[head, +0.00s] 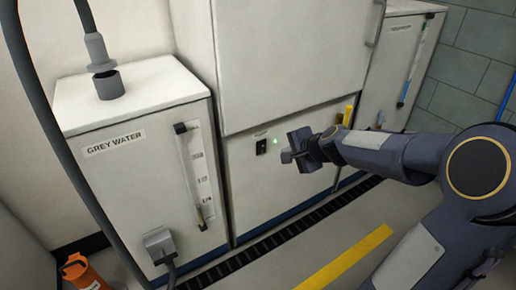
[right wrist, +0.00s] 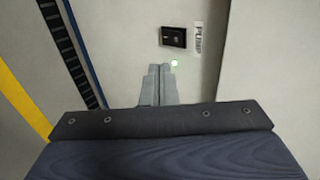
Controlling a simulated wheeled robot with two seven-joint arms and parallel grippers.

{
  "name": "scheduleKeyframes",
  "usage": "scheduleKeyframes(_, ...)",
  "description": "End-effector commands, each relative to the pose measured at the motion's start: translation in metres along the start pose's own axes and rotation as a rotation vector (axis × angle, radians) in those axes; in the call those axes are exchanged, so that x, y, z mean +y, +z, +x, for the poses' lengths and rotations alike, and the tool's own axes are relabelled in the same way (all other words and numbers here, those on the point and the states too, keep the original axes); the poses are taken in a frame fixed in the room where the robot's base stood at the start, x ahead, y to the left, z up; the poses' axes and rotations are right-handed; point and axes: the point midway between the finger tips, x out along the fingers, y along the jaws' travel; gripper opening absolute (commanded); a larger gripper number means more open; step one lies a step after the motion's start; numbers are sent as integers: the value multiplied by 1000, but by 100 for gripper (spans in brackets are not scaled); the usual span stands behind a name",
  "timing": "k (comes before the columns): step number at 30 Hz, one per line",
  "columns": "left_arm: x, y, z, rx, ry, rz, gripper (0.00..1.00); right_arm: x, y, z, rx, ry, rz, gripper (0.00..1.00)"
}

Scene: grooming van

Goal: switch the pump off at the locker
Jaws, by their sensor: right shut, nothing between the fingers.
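The pump switch (head: 261,146) is a small black plate on the white lower front of the locker (head: 248,185), between the two tanks. A green light (head: 275,141) glows beside it. In the right wrist view the switch (right wrist: 173,37) lies just beyond the fingertips, next to a label reading PUMP (right wrist: 198,38), and the green light (right wrist: 174,63) shows by the tips. My right gripper (head: 287,156) is shut and empty, pointing at the panel a little right of the switch; it also shows in the right wrist view (right wrist: 160,70). I cannot tell whether it touches the panel. My left gripper is not in view.
The GREY WATER tank (head: 115,175) with a hose on top stands at the left. Another tank (head: 390,70) stands at the right. An orange bottle (head: 82,272) is on the floor at lower left. A dark floor grate (head: 270,240) and yellow stripe (head: 345,258) run before the locker.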

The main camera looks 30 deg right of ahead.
Motion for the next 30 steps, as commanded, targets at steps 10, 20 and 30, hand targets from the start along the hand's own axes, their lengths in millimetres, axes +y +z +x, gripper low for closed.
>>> scheduleKeyframes(10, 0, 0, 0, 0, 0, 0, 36, 0, 1, 12, -3, 1, -2, 0)
scheduleKeyframes(20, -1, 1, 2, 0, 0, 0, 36, 1, 3, 79, -7, 3, -4, 0)
scheduleKeyframes(30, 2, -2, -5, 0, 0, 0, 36, -24, 2, 121, -2, 0, -6, 0)
